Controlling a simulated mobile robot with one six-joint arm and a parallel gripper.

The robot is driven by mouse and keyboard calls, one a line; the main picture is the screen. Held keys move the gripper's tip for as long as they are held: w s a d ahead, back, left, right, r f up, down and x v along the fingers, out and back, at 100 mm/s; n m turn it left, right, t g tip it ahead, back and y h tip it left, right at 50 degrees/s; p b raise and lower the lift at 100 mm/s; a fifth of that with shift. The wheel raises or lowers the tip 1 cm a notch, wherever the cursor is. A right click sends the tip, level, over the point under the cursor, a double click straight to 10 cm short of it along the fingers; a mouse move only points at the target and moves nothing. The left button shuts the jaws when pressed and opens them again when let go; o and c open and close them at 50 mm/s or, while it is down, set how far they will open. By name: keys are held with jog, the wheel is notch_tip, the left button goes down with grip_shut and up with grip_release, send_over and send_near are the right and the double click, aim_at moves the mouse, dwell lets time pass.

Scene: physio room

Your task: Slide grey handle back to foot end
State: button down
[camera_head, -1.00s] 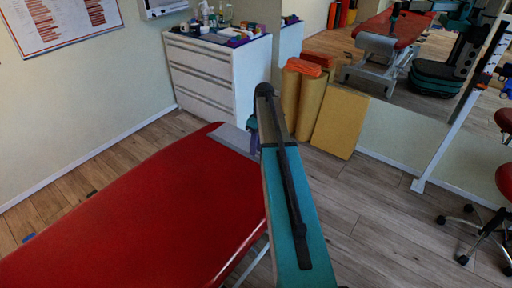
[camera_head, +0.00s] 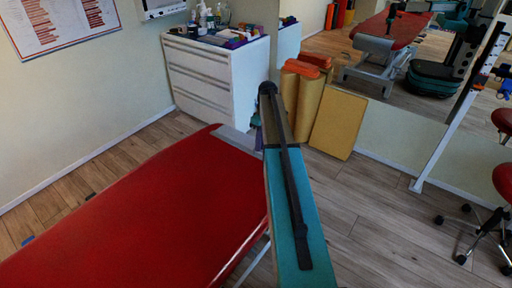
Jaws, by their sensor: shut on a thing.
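The grey handle (camera_head: 240,140) shows as a flat light-grey piece at the far end of the red treatment table (camera_head: 150,215), against the edge of the red padding. My arm reaches out over the table's right side towards that end. My gripper (camera_head: 258,139) shows only as a small dark and purple part beside the grey piece. It is shut on the grey handle; its fingertips and the contact are mostly hidden behind my arm.
A white drawer cabinet (camera_head: 215,84) with bottles and boxes on top stands beyond the table end. Yellow rolls (camera_head: 303,100) and a yellow block (camera_head: 338,124) lean at the mirror wall. A red stool (camera_head: 503,180) is at right. The wooden floor between is clear.

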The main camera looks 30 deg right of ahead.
jog(key=shift+w+d+r+p, duration=0.15)
jog(key=shift+w+d, duration=0.2)
jog(key=shift+d, duration=0.6)
jog(key=shift+w+d+f+p, duration=0.1)
jog(key=shift+w+d, duration=0.3)
jog(key=shift+d, duration=0.6)
jog(key=shift+w+d+r+p, duration=0.15)
jog(key=shift+w+d, duration=0.2)
jog(key=shift+d, duration=0.6)
jog(key=shift+d, duration=0.1)
jog(key=c, duration=1.8)
grip_release()
jog(key=shift+f, duration=0.1)
jog(key=shift+c, duration=0.2)
notch_tip(320, 180, up, 14)
jog(key=d, duration=0.2)
jog(key=shift+w+d+f+b, duration=0.2)
jog(key=shift+w+f+b, duration=0.05)
jog(key=shift+w+b, duration=0.15)
jog(key=shift+s, duration=0.15)
